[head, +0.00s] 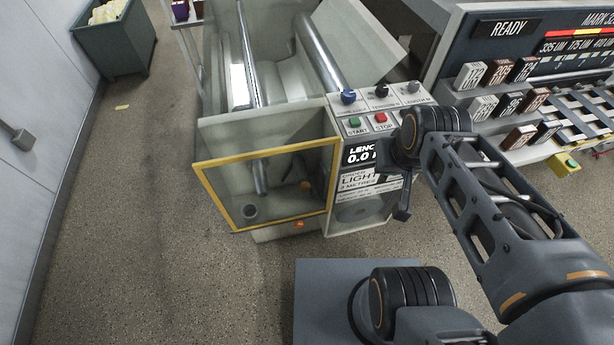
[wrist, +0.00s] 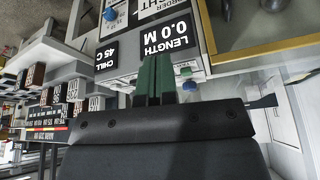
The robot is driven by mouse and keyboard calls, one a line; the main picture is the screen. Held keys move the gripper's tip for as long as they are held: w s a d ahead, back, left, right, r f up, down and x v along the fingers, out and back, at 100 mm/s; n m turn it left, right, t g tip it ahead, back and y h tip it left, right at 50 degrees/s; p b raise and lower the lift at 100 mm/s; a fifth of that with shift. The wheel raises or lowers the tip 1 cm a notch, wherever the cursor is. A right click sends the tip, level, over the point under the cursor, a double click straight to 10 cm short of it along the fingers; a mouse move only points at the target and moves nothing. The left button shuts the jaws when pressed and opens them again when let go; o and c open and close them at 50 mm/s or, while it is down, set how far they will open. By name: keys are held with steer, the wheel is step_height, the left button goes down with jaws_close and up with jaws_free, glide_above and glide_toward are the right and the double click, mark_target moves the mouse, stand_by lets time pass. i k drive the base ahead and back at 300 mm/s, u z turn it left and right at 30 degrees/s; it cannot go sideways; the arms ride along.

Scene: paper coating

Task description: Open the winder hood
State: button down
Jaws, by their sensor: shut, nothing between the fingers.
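The winder hood (head: 222,128) is a clear panel with a yellow frame (head: 265,152) around the lower front of the winder. Rollers show through it and above it. A strip of the yellow frame also shows at the upper right of the wrist view (wrist: 262,50). The winder's control panel (head: 345,118) stands right of the hood, with knobs, a green START and a red STOP button and a LENGTH 0.0 M display. My gripper (head: 402,211) is in front of the panel's right side, apart from the hood. Its fingers (wrist: 155,78) are together and empty.
A coating machine with a READY sign (head: 507,28) and several labelled blocks stands at the right, near my arm. A bin (head: 115,45) stands at the back left against the wall. The floor (head: 140,190) left of the winder is clear.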

mark_target(198, 167)
steer(key=z, duration=1.2)
steer(key=k, duration=0.9)
steer(key=u, duration=1.95)
